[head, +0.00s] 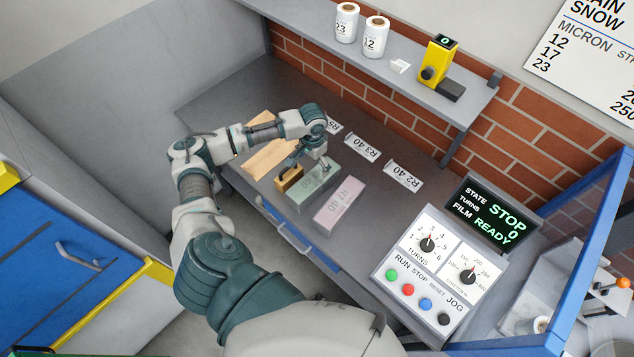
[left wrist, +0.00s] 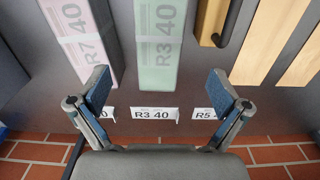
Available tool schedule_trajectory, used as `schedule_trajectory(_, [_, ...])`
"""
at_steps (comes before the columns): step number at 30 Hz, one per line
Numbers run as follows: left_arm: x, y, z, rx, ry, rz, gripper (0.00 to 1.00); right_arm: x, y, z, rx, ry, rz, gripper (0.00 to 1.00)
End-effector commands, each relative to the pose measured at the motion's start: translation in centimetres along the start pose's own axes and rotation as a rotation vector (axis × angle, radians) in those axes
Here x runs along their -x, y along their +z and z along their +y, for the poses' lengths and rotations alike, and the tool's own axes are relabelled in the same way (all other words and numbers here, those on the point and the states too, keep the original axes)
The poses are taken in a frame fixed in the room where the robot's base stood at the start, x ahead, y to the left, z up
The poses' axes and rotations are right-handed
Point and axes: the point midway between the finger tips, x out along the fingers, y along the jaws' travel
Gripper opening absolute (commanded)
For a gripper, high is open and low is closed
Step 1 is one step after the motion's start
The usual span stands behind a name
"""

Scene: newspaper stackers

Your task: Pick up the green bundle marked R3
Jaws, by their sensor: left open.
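The green bundle (head: 318,188) marked R3 40 lies on the grey bench, between a pink bundle (head: 340,204) and a small tan block with a dark handle (head: 289,179). In the left wrist view the green bundle (left wrist: 157,45) shows its R3 40 label, with its near end between the two fingertips in the picture. My left gripper (head: 306,160) is open and empty, over the far end of the green bundle. In the left wrist view its blue-padded fingers (left wrist: 160,90) are wide apart, with no visible contact. My right gripper is not in view.
Tan boards (head: 268,157) lie left of the bundles. A shelf (head: 395,68) overhangs the back. A control panel (head: 430,275) stands at the right.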

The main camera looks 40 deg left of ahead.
Motion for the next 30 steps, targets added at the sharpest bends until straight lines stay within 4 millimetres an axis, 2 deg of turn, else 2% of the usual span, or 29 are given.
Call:
schedule_trajectory(3, [-3.0,-0.1,0.2,0.0,0.001,-0.004,1.0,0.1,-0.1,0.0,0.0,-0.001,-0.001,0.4])
schedule_trajectory(9, [-6.8,-0.2,0.3,0.0,-0.002,-0.002,1.0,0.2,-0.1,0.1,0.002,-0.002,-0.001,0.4])
schedule_trajectory(17, [-9.0,-0.1,0.5,-0.002,-0.004,-0.001,1.0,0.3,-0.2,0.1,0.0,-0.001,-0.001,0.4])
schedule_trajectory(24, [-12.8,0.0,0.3,0.0,-0.001,-0.001,1.0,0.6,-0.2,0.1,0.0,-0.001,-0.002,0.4])
schedule_trajectory(30, [-13.6,0.0,0.3,-0.002,-0.002,0.001,1.0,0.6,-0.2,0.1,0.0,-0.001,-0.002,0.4])
